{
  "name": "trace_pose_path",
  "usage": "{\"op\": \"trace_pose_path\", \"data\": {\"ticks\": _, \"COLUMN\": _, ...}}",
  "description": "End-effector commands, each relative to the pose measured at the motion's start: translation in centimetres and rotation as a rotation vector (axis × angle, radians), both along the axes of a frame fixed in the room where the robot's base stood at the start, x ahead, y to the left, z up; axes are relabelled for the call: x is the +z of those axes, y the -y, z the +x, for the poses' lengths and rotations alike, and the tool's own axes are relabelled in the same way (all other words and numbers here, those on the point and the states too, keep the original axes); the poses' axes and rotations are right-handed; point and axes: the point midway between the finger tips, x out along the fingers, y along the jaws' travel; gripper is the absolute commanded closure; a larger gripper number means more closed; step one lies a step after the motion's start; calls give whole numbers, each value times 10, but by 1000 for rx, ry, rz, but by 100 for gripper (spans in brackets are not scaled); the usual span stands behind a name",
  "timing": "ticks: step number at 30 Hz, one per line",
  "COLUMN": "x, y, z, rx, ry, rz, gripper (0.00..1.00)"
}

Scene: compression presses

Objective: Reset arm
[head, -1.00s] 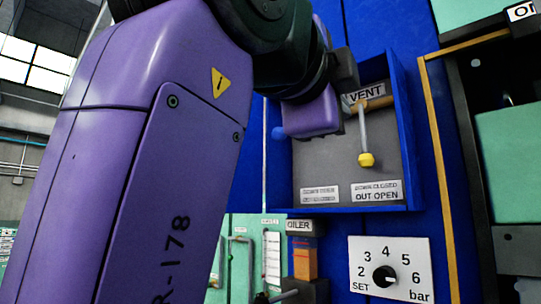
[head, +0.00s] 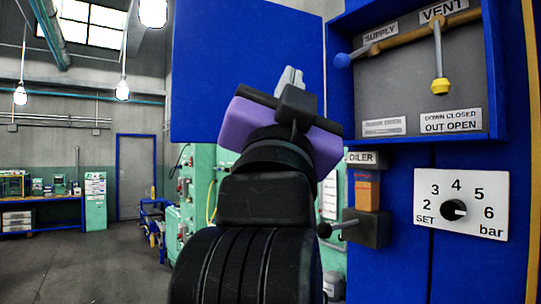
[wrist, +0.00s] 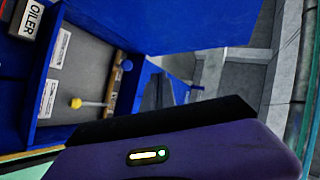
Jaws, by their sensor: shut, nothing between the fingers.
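My gripper (head: 290,78) shows in the head view in front of the open blue cabinet door, left of the valve box. It points upward, its grey fingers together and nothing seen in them. My purple wrist and dark arm links fill the lower middle. The supply lever's blue knob (head: 342,60) points left. Both knobs also show in the wrist view, yellow (wrist: 76,103) and blue (wrist: 127,65).
The blue valve box (head: 497,75) is at the upper right, its blue door (head: 235,60) open to the left. Below are the oiler (head: 367,190) and a pressure dial (head: 453,210). Open floor (head: 80,265) lies to the left, with a workbench (head: 40,212) behind.

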Motion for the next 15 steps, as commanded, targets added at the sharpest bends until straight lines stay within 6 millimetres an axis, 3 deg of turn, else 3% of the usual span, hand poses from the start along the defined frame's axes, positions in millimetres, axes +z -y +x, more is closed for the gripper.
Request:
{"op": "trace_pose_path", "data": {"ticks": 1, "x": -26, "y": -6, "z": 6, "rx": -1, "ry": -11, "rz": -57, "gripper": 100}}
{"op": "trace_pose_path", "data": {"ticks": 7, "x": -114, "y": -19, "z": 12, "rx": 12, "ry": -32, "rz": -235, "gripper": 100}}
{"op": "trace_pose_path", "data": {"ticks": 15, "x": -233, "y": -12, "z": -2, "rx": 39, "ry": -86, "rz": -405, "gripper": 100}}
